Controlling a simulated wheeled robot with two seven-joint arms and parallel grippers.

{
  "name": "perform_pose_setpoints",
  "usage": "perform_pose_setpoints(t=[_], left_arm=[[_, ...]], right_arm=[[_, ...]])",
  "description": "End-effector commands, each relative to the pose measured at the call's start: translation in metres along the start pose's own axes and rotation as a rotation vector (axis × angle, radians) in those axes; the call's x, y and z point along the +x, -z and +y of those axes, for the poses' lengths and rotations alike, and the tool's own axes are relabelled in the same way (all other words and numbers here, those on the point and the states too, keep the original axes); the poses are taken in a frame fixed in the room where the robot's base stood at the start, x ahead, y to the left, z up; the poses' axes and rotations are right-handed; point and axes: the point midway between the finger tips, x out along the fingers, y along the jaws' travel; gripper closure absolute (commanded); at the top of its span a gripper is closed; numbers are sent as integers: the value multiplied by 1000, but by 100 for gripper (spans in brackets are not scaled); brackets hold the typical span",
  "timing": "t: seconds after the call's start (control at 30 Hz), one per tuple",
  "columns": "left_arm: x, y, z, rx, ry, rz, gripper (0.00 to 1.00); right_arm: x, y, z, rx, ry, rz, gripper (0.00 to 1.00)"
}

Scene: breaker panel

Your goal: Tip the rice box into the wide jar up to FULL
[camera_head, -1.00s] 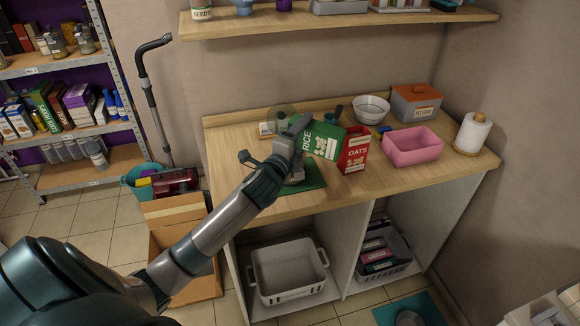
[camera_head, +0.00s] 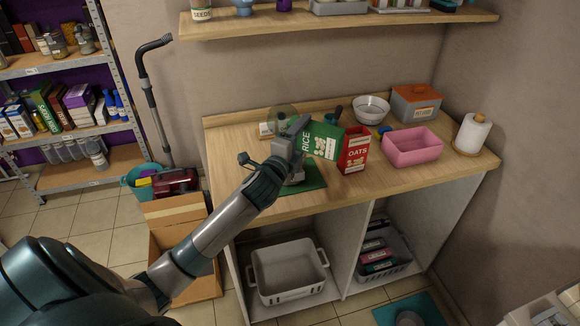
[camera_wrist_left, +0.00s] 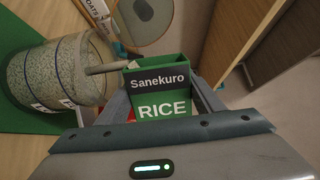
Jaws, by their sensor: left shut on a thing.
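The green rice box (camera_head: 325,141) is tipped on its side above the counter, its lettering turned sideways. My left gripper (camera_head: 296,137) is shut on it. The jar stands on a green mat (camera_head: 314,178). In the head view my gripper and arm hide most of the jar. My right gripper is not in view.
A red oats box (camera_head: 354,150) stands close right of the rice box. A pink bin (camera_head: 412,147), a white bowl (camera_head: 371,109), a lidded box (camera_head: 416,102) and a paper roll (camera_head: 472,133) stand farther right. A round translucent disc (camera_head: 283,112) is behind my gripper.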

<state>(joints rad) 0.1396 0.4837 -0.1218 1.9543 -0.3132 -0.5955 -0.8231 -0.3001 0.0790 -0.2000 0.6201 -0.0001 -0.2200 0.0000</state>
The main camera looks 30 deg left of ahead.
Motion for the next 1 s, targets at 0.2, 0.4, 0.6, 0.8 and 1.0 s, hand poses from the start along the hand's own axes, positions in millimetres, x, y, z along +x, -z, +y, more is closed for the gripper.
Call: perform_pose_setpoints(t=[0.2, 0.4, 0.6, 0.8, 1.0], left_arm=[[0, 1, -5, 20, 1, 1, 72], [0, 4, -22, 147, 1, 1, 72], [0, 8, -31, 278, 0, 1, 72], [0, 8, -29, 302, 0, 0, 72], [0, 8, -30, 304, 1, 0, 72]], right_arm=[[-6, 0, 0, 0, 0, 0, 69], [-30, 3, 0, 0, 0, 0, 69], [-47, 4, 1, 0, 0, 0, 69], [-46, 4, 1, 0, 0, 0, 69], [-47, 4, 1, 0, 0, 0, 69]])
